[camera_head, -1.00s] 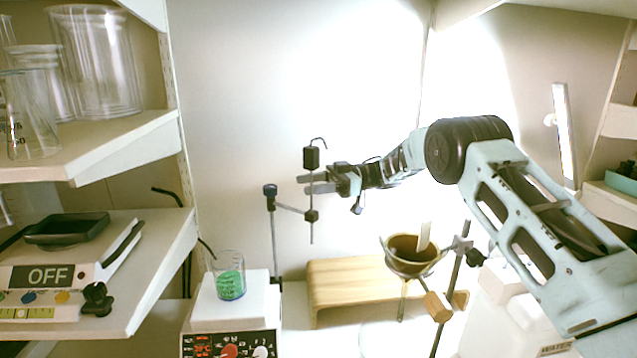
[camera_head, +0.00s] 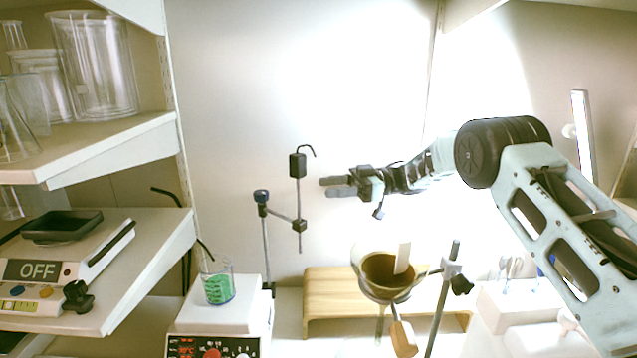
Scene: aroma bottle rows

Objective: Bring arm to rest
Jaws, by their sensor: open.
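My gripper (camera_head: 332,187) is at the end of my arm, which reaches in from the right. Its fingers point left and are apart, with nothing between them. The fingertips are a little to the right of a thin vertical rod with a black block and hook (camera_head: 298,167). A gap of wall shows between the fingers and the rod. The rod is held by a clamp on a stand (camera_head: 266,235).
A hotplate (camera_head: 215,325) carries a beaker with green contents (camera_head: 219,287). A funnel (camera_head: 388,273) with brown contents hangs on a stand (camera_head: 443,298) before a wooden bench (camera_head: 330,295). Shelves (camera_head: 120,140) with glassware and a scale (camera_head: 60,270) stand left. The upper middle is clear.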

